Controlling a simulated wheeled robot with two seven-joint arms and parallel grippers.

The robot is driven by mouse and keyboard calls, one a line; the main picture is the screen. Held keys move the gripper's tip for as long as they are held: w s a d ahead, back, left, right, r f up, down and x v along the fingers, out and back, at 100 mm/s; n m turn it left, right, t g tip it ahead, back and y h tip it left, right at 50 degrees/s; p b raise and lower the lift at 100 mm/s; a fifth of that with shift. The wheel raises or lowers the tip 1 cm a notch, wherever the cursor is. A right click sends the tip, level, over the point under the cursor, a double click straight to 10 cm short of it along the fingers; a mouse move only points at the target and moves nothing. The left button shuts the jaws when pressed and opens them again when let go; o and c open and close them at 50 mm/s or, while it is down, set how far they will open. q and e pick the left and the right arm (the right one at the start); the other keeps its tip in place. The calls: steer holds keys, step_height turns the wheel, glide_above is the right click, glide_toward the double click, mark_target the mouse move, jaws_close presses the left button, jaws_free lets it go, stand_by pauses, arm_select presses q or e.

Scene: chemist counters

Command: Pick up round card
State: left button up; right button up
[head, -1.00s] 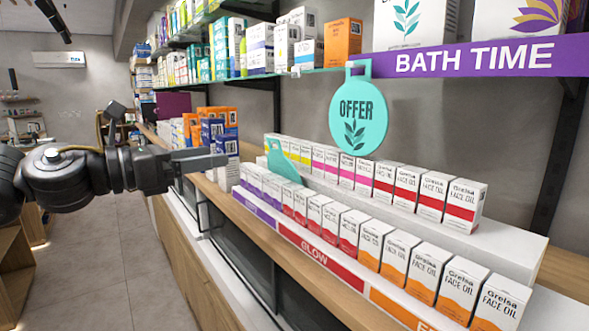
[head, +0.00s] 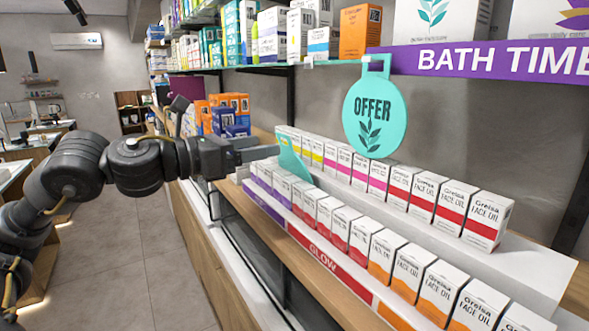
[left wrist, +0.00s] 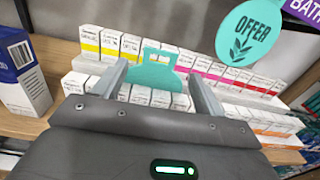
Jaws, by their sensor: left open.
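A round teal card (head: 376,115) printed OFFER hangs by its tab from the shelf edge, and it also shows in the left wrist view (left wrist: 248,35). A second, smaller teal card (head: 292,160) stands among the boxes at the far end of the rows. In the left wrist view this smaller card (left wrist: 157,76) shows between my fingers, with a slot near its top. My left gripper (head: 262,151) is open and reaches in from the left beside the smaller card; I cannot tell whether it touches it. The round OFFER card is farther right, apart from the gripper. My right gripper is not in view.
Rows of white face oil boxes (head: 412,270) with coloured bands stand on a stepped white riser (head: 535,268). Blue and orange boxes (head: 228,113) stand behind my gripper. The shelf above carries more boxes and a purple BATH TIME strip (head: 490,60). The aisle floor (head: 150,260) is clear.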

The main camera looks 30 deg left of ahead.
mark_target(293, 168)
arm_select(q)
steer(key=p+x, duration=0.3)
steer(key=x, duration=0.2)
steer(key=shift+w+f, duration=0.1)
steer(key=shift+a, duration=0.1)
steer(key=shift+c, duration=0.4)
steer(key=c, duration=1.3)
